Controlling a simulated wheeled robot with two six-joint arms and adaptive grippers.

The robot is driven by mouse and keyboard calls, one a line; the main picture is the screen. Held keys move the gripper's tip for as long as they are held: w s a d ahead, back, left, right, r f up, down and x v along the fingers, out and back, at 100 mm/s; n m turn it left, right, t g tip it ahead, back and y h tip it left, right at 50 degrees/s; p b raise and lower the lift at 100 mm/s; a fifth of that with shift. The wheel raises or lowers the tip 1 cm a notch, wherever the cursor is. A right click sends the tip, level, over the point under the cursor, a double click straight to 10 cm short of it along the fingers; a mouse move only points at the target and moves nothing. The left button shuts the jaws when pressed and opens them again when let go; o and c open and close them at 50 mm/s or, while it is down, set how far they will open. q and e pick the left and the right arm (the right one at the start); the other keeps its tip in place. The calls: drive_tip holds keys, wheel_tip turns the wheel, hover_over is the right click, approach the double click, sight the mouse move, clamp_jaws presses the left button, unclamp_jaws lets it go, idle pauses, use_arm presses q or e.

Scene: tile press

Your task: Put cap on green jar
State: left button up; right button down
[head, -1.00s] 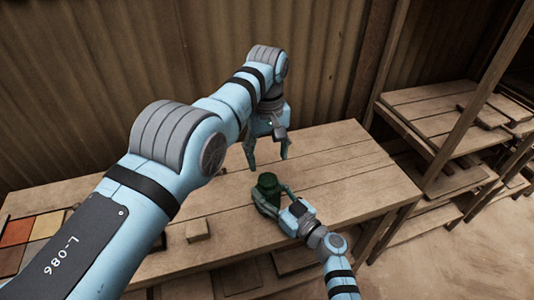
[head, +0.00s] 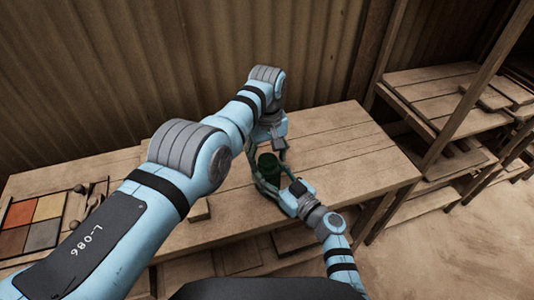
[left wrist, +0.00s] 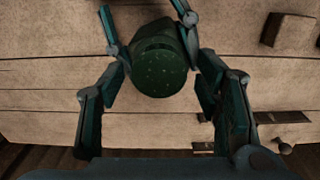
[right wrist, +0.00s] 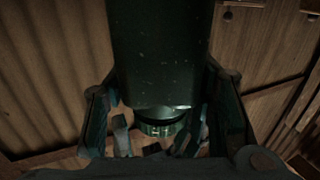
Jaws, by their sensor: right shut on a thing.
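The dark green jar (head: 268,172) is above the middle of the bench, shut between the fingers of my right gripper (head: 273,183). Its body fills the upper middle of the right wrist view (right wrist: 160,55). A ribbed green piece that looks like the cap (right wrist: 162,128) is at the jar's neck end. From above, a dark speckled green disc (left wrist: 158,66) shows in the left wrist view. My left gripper (left wrist: 160,85) points down over it, open, with one finger on each side. Whether the fingers touch it is hard to tell.
The wooden bench (head: 350,160) is clear to the right of the jar. A small wooden block (head: 198,210) lies left of the grippers. Coloured tiles (head: 30,222) lie at the far left. A corrugated wall (head: 150,70) stands behind, and a wooden shelf (head: 440,110) at right.

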use_arm(q)
drive_tip(key=c, duration=1.2)
drive_tip(key=m, duration=0.5)
drive_tip(key=shift+m, duration=0.3)
drive_tip(key=m, duration=0.7)
drive_tip(key=o, duration=1.4)
